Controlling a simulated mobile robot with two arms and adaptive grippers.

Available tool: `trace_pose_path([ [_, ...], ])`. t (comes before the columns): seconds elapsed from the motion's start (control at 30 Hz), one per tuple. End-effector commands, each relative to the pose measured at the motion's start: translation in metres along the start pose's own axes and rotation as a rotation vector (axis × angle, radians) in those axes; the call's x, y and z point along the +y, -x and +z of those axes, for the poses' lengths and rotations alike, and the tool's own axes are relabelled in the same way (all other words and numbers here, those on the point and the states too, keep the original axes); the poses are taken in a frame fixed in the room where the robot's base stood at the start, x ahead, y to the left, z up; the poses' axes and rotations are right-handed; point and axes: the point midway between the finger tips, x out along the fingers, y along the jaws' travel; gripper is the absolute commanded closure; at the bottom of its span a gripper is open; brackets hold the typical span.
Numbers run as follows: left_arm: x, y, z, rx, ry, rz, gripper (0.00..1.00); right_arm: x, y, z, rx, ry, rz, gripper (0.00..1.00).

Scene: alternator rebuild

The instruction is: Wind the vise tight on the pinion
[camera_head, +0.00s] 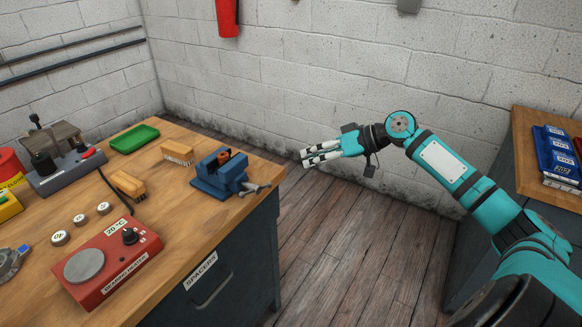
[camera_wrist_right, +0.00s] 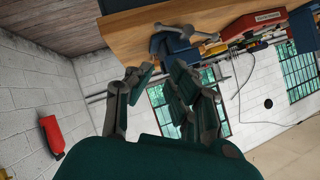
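The blue vise (camera_head: 215,182) stands near the right corner of the wooden workbench. A small reddish-brown part (camera_head: 224,156) shows at its jaws; I cannot tell whether this is the pinion or how firmly it is gripped. The grey vise handle (camera_head: 262,188) sticks out past the bench's right edge. My right gripper (camera_head: 305,157) is open and empty, in the air to the right of the vise and apart from the handle. In the right wrist view the vise (camera_wrist_right: 172,46) lies beyond my open fingers (camera_wrist_right: 158,80). My left gripper is not in view.
On the workbench (camera_head: 190,218) are a red bearing heater (camera_head: 105,262), a green tray (camera_head: 134,138), brushes (camera_head: 178,152) and several small rings. A cabinet with blue boxes (camera_head: 555,150) stands at the right. The floor between is clear.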

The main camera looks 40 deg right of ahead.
Motion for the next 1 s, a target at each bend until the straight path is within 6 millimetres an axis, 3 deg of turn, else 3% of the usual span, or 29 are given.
trace_pose_path([
  [0.1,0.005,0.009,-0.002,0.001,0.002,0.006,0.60,0.014,-0.015,0.032,-0.051,0.116,0.121,0.69],
  [0.23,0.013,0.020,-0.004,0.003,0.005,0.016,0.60,0.030,-0.026,0.073,-0.104,0.370,0.310,0.69],
  [0.4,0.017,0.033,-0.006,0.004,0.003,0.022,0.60,0.021,-0.024,0.103,-0.115,0.788,0.499,0.69],
  [0.6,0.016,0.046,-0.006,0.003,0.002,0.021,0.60,-0.033,-0.011,0.113,-0.056,1.262,0.612,0.69],
  [0.73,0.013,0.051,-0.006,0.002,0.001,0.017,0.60,-0.067,-0.003,0.114,-0.011,1.468,0.642,0.69],
  [0.87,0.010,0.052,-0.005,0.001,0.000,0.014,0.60,-0.084,0.000,0.115,0.012,1.568,0.656,0.69],
  [1.0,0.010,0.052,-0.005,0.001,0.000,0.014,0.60,-0.085,-0.004,0.111,0.019,1.589,0.661,0.69],
])
